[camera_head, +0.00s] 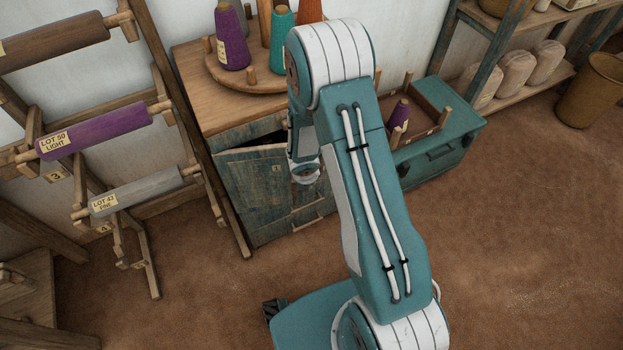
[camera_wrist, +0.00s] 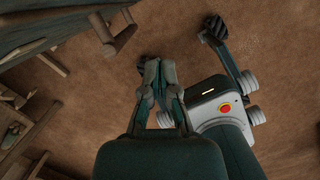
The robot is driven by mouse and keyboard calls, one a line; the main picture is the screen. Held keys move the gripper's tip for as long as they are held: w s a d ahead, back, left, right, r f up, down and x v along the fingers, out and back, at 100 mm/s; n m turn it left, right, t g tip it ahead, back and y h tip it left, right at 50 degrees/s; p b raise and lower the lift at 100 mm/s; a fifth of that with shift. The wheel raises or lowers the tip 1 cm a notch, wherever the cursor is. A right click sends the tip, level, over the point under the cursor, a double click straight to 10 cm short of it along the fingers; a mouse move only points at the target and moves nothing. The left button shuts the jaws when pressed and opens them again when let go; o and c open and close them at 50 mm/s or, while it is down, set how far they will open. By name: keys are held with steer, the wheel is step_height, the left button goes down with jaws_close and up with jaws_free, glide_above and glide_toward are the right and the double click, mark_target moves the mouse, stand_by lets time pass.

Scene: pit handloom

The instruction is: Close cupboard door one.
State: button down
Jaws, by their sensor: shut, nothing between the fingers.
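Cupboard door one (camera_head: 250,190) is a worn teal panel with a small label at its upper right, on the front of the wooden-topped cupboard (camera_head: 195,85). A dark gap shows above its top edge, so it stands ajar. My arm covers part of the cupboard front and the door's right side. My gripper (camera_wrist: 160,70) shows in the wrist view, shut and empty, with its fingers over bare floor.
A round wooden tray (camera_head: 225,75) with yarn cones stands on the cupboard. A teal chest (camera_head: 440,160) is to its right. A wooden rack with a purple roll (camera_head: 95,133) is at the left. A bin (camera_head: 592,92) stands far right. The front floor is clear.

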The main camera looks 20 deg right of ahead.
steer(key=shift+s+d+v, duration=0.3)
steer(key=shift+d+v, duration=0.3)
steer(key=shift+v, duration=4.3)
steer(key=w+d+f+t+y, duration=0.1)
steer(key=d+f+t+y, duration=0.15)
steer(key=f, duration=0.35)
steer(key=w+d+f+t+y, duration=0.2)
steer(key=f+y, duration=0.2)
steer(key=f, duration=0.2)
steer(key=s+d+m+t+y, duration=0.3)
steer(key=s+m+t+y, duration=0.2)
steer(key=s+t, duration=0.3)
steer(key=w+d+x, duration=0.1)
steer(key=d+x, duration=0.1)
steer(key=x, duration=1)
steer(key=shift+w+f, duration=0.2)
steer(key=shift+w, duration=0.35)
